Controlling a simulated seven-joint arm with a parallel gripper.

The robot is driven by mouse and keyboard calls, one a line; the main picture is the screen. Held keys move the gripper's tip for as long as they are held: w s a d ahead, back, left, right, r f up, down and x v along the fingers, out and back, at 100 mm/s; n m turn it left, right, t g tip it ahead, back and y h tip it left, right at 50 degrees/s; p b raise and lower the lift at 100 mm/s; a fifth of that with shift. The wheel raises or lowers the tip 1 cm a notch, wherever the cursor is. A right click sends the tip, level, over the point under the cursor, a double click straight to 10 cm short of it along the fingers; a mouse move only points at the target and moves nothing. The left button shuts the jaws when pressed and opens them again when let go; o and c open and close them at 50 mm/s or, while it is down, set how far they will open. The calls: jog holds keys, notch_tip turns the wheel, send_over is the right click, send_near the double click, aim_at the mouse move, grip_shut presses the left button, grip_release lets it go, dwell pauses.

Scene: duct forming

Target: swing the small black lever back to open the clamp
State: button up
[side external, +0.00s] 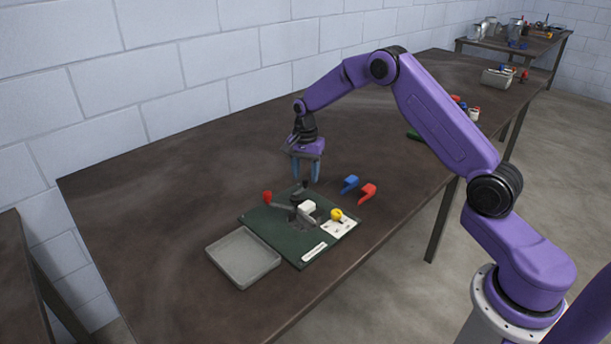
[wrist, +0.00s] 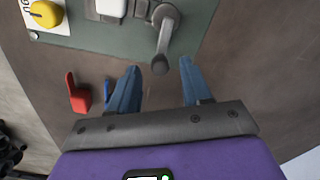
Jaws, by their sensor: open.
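The small black lever (side external: 304,186) stands at the far edge of the clamp fixture, on a dark green plate (side external: 263,227). In the wrist view the lever (wrist: 164,44) looks dark grey, with its rounded end pointing toward my gripper. My gripper (side external: 306,180) has blue fingers, is open and holds nothing. In the wrist view the lever's end lies in the gap between the fingertips (wrist: 160,67), apart from both. The fingertips hang just behind the lever; their exact height over it is hard to tell. A white block (side external: 308,206) sits beside the lever.
A grey tray (side external: 243,258) lies in front. A blue piece (side external: 349,183) and a red piece (side external: 367,193) lie to the right.

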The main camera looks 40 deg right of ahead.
jog(key=shift+f, duration=0.7)
grip_shut()
